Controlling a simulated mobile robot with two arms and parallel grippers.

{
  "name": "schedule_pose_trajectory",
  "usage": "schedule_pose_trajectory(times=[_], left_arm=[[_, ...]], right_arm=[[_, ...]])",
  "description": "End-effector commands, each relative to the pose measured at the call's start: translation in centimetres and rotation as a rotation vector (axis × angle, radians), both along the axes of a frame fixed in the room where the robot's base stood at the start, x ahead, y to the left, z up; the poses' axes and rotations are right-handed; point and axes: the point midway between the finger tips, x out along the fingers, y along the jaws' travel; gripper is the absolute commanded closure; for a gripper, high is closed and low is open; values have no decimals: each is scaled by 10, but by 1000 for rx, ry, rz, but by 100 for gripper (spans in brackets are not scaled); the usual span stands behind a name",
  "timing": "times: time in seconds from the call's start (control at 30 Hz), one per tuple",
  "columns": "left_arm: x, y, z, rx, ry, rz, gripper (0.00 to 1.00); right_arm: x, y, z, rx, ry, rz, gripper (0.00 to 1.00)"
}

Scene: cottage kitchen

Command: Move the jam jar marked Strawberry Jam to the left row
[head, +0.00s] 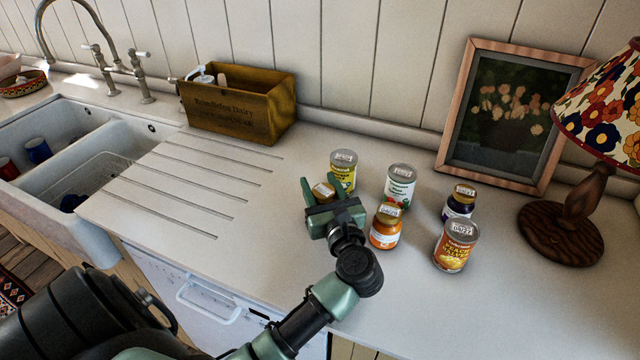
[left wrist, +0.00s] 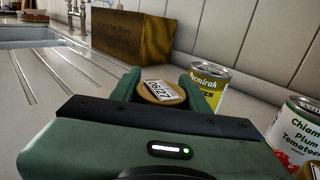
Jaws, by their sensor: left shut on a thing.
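A small jar (head: 323,190) with a gold lid is between the fingers of my left gripper (head: 322,186), which is shut on it. Its lid with a white printed tag also shows in the left wrist view (left wrist: 162,92). Its front label is hidden, so I cannot read whether it says Strawberry Jam. I cannot tell whether it touches the counter. To the right stand an orange jar (head: 386,228) and a dark jar (head: 459,202), both with gold lids. My right gripper is not in view.
A yellow can (head: 343,172) stands just behind the held jar. A plum tomato can (head: 400,188) and a peach can (head: 455,247) stand further right. A wooden box (head: 240,105), picture frame (head: 510,115) and lamp (head: 580,215) line the back. The grooved drainer (head: 190,185) is clear.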

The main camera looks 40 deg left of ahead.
Motion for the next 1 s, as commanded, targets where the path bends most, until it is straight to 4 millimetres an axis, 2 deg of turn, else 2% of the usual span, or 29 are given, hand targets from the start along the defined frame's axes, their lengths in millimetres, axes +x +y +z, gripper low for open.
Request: schedule_pose_trajectory(times=[0.33,0.37,0.4,0.43,0.7,0.83,1.0], left_arm=[[0,0,-3,0,-3,-1,100],[0,0,-3,0,-1,-1,49],[0,0,-2,0,-1,-1,38],[0,0,-2,0,0,-1,32],[0,0,-2,1,-1,-1,32],[0,0,4,1,-1,-1,32],[-17,-24,-4,-7,-1,-2,32]], right_arm=[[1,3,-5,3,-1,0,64],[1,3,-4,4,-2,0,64],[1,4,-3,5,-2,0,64],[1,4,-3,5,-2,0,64],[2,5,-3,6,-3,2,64],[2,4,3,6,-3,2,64],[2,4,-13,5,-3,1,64]])
